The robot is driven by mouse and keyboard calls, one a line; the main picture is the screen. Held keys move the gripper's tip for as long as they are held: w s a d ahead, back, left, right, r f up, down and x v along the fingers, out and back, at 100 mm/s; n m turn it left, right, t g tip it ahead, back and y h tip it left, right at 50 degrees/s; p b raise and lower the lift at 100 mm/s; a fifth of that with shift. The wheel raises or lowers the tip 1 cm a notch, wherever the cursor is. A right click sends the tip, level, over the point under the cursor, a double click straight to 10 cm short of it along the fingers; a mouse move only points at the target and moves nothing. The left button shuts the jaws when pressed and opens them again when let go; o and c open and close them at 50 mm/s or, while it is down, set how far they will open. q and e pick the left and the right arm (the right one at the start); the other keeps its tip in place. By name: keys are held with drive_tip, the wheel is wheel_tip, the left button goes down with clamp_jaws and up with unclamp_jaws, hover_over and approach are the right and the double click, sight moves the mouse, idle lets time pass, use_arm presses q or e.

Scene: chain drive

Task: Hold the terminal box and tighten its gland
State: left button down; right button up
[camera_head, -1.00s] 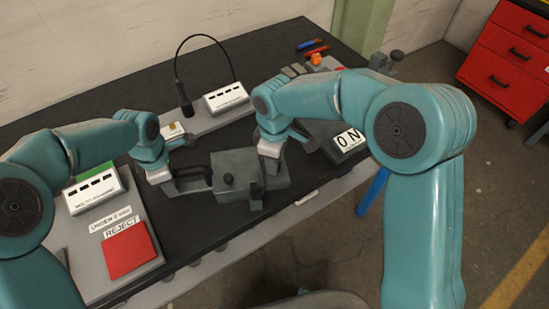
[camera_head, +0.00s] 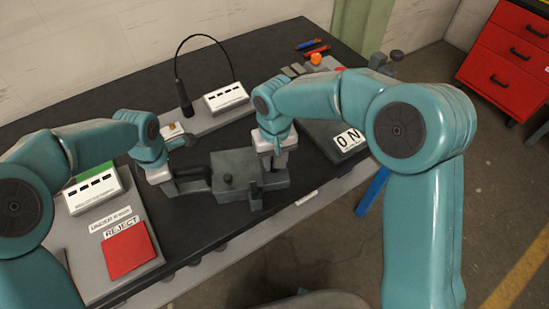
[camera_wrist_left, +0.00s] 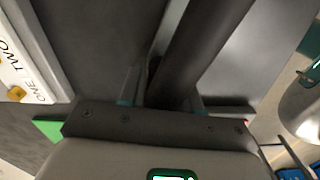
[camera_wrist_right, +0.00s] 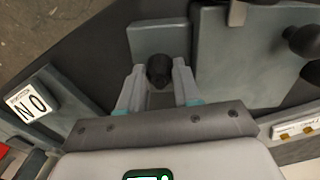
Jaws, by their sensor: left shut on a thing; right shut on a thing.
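The grey terminal box (camera_head: 238,170) lies on the dark bench, with two dark knobs on top; it also shows in the right wrist view (camera_wrist_right: 240,60). My left gripper (camera_head: 176,190) is shut on the dark handle bar at the box's left side. That bar (camera_wrist_left: 195,50) runs between its fingers in the left wrist view. My right gripper (camera_head: 271,166) is at the box's right part. In the right wrist view its fingers (camera_wrist_right: 158,84) are closed around a round black gland (camera_wrist_right: 159,68). The head view hides the gland behind this gripper.
A red REJECT pad (camera_head: 129,250) and a white-labelled block (camera_head: 92,191) stand at the left. A white block (camera_head: 226,97) and a black cabled stalk (camera_head: 182,97) stand behind the box. A sign plate (camera_head: 348,140) lies right. The bench's front edge runs close before the box.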

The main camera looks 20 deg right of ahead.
use_arm(q)
drive_tip(key=shift+a, duration=0.1)
use_arm(e)
drive_tip(key=m, duration=0.4)
drive_tip(key=shift+r, duration=0.1)
drive_tip(key=shift+m, duration=1.8)
drive_tip(key=o, duration=0.8)
wheel_tip(320, 180, up, 12)
